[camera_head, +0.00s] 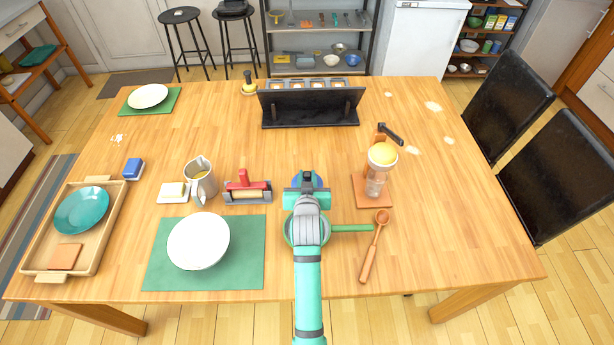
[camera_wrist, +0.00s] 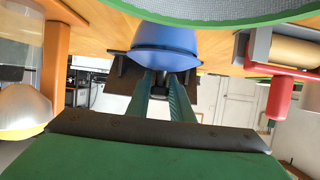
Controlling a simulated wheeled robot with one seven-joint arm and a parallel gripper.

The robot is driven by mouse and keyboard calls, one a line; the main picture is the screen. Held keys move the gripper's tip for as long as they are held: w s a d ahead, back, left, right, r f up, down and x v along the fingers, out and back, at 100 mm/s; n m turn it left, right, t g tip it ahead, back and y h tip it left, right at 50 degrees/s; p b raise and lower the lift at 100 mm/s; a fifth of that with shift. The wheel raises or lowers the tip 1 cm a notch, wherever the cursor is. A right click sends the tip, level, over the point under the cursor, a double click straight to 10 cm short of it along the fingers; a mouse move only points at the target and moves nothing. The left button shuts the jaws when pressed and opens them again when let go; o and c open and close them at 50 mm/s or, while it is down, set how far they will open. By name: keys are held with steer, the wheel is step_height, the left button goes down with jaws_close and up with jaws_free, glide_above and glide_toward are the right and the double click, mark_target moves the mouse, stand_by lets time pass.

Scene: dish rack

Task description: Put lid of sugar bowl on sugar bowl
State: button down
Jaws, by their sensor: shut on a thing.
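A blue rounded sugar bowl (camera_wrist: 166,35) shows upside down at the top middle of the wrist view. A blue lid (camera_wrist: 165,62) shows against its rim. I cannot tell whether the lid is fully seated or slightly apart. My gripper (camera_wrist: 163,88) is shut on the small knob of the lid, with its teal fingers on both sides. In the head view the blue of the bowl or lid (camera_head: 311,178) shows just beyond my gripper (camera_head: 307,180), which mostly hides it.
A green-rimmed strainer (camera_wrist: 240,20) lies close by under my arm, its green handle (camera_head: 352,228) pointing right. A red-handled tool (camera_head: 247,185) stands left. A jar on an orange base (camera_head: 372,204) and a wooden spoon (camera_head: 374,245) are right. A black stand (camera_head: 310,104) is behind.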

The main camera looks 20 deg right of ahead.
steer(key=shift+f, duration=0.35)
steer(key=c, duration=1.5)
jaws_free()
steer(key=v, duration=1)
steer(key=shift+s+a+r, duration=0.1)
steer(key=shift+s+r, duration=0.1)
steer(key=shift+s, duration=0.15)
